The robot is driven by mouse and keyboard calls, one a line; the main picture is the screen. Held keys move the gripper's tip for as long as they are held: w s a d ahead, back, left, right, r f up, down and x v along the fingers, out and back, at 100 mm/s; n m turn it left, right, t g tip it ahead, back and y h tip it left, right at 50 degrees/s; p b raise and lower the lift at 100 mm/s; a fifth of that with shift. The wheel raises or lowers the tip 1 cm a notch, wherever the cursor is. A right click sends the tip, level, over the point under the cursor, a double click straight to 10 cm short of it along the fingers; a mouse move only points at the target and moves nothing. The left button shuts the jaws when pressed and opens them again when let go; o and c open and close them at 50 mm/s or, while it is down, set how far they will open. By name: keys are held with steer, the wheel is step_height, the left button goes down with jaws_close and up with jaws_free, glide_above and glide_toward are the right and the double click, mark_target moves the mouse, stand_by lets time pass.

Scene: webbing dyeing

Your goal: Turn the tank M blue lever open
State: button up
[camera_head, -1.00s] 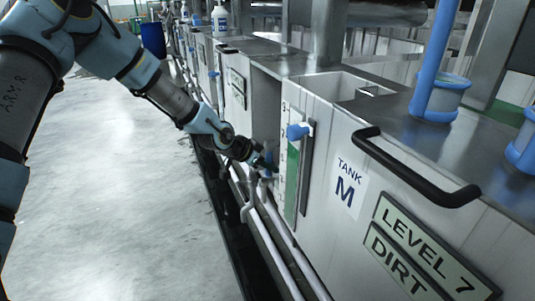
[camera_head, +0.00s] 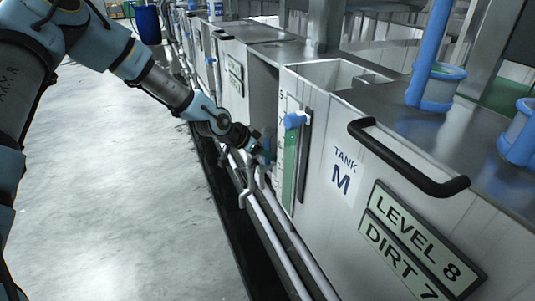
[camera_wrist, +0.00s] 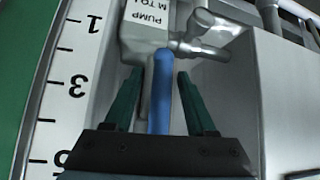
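Tank M (camera_head: 322,190) is a pale metal tank with a "TANK M" label (camera_head: 345,172) on its front. In the wrist view, a blue lever (camera_wrist: 160,105) stands upright in the picture, joined to a grey pipe valve (camera_wrist: 207,38) under a label reading "PUMP M TO L" (camera_wrist: 148,18), seen upside down. My gripper (camera_wrist: 158,75) is open, its two dark green fingers on either side of the lever, with visible gaps. In the head view my gripper (camera_head: 260,152) is at the tank's left side, low by the pipes, and the lever is not clearly visible there.
A level gauge (camera_head: 290,165) with a green band and blue knob (camera_head: 296,119) is just right of my gripper. A black handle (camera_head: 405,160) sticks out from the tank front. A sign reads "LEVEL 8" (camera_head: 415,235). Pale pipes (camera_head: 275,235) run below. The floor (camera_head: 110,190) at left is clear.

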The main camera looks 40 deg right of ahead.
steer(key=shift+r, duration=0.1)
steer(key=v, duration=1)
steer(key=shift+a+r, duration=0.2)
steer(key=shift+a, duration=0.1)
steer(key=w+a+r+n+t+y+p, duration=0.1)
steer(key=w+a+r+n+y+p, duration=0.15)
steer(key=a, duration=0.75)
steer(key=w+a+r+n+t+y+p, duration=0.15)
steer(key=w+a+n, duration=0.25)
steer(key=a, duration=0.6)
steer(key=w+a+r+n+t+y+p, duration=0.1)
steer(key=w+a+n+y, duration=0.2)
steer(key=a, duration=0.6)
steer(key=s+a+r+n+p, duration=0.1)
steer(key=s+a+r+n, duration=0.2)
steer(key=a, duration=0.6)
steer(key=s+a+r+n+y+p, duration=0.1)
steer(key=s+a+r+n+p, duration=0.1)
steer(key=a+r+n, duration=0.4)
steer(key=s+a+r, duration=0.1)
steer(key=a, duration=0.3)
steer(key=shift+a+y, duration=0.2)
steer(key=shift+y, duration=0.1)
steer(key=shift+s+f+n, duration=0.1)
steer(key=shift+n, duration=0.15)
steer(key=shift+c, duration=0.3)
steer(key=shift+c, duration=0.3)
